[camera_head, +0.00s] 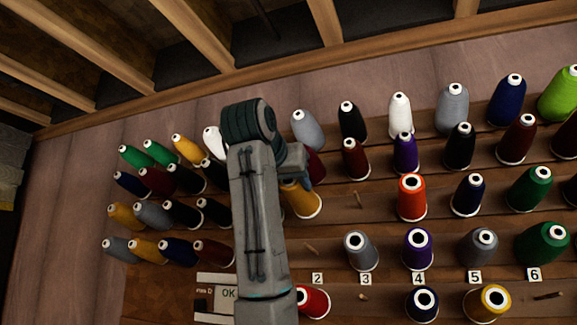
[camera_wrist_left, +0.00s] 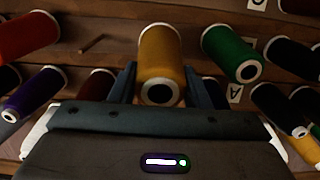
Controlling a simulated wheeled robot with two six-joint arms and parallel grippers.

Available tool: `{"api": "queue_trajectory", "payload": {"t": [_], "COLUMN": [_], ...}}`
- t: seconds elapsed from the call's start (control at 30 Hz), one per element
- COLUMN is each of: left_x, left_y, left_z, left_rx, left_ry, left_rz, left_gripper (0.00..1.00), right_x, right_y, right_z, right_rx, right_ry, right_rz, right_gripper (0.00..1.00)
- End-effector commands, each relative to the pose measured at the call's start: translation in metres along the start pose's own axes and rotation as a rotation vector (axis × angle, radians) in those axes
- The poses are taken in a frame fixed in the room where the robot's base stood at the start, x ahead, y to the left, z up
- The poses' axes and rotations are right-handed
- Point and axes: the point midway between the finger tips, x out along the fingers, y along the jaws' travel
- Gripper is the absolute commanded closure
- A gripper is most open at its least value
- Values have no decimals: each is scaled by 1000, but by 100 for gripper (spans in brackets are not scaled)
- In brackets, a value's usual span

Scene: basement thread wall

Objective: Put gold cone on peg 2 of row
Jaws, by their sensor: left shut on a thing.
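A gold cone (camera_head: 303,199) with a white base ring sits between the fingers of my left gripper, at the level of the row above the number labels. My left gripper (camera_head: 296,178) is shut on it; its dark fingers flank the cone (camera_wrist_left: 160,55) in the left wrist view. I cannot tell whether the cone is still on a peg. In the head view, a bare peg (camera_head: 311,249) stands above the label 2 (camera_head: 317,278), below the held cone. My right gripper is out of view.
A grey cone (camera_head: 361,250) stands right of the bare peg, and a red cone (camera_head: 313,301) below label 2. Another bare peg (camera_head: 357,199) lies between the held cone and an orange cone (camera_head: 411,197). A green cone (camera_wrist_left: 232,52) is close beside my gripper in the wrist view.

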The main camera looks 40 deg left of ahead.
Motion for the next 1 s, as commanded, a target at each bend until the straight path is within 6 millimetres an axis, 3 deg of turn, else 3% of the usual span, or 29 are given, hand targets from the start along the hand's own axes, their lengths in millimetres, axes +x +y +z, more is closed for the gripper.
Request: {"api": "queue_trajectory", "payload": {"t": [0.03, 0.33, 0.7, 1.0], "left_x": [1, 11, 44, 51], "left_y": [0, 0, 0, 0], "left_z": [-5, -5, -2, -2], "left_rx": [0, 1, 0, 0], "left_ry": [0, 1, 0, 1], "left_rz": [-1, 0, -1, 0], "left_gripper": [77, 77, 77, 77], "right_x": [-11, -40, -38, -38], "right_y": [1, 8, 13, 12], "right_z": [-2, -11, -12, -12], "right_rx": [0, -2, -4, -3], "right_ry": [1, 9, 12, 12], "right_rz": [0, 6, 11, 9], "right_gripper": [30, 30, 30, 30]}}
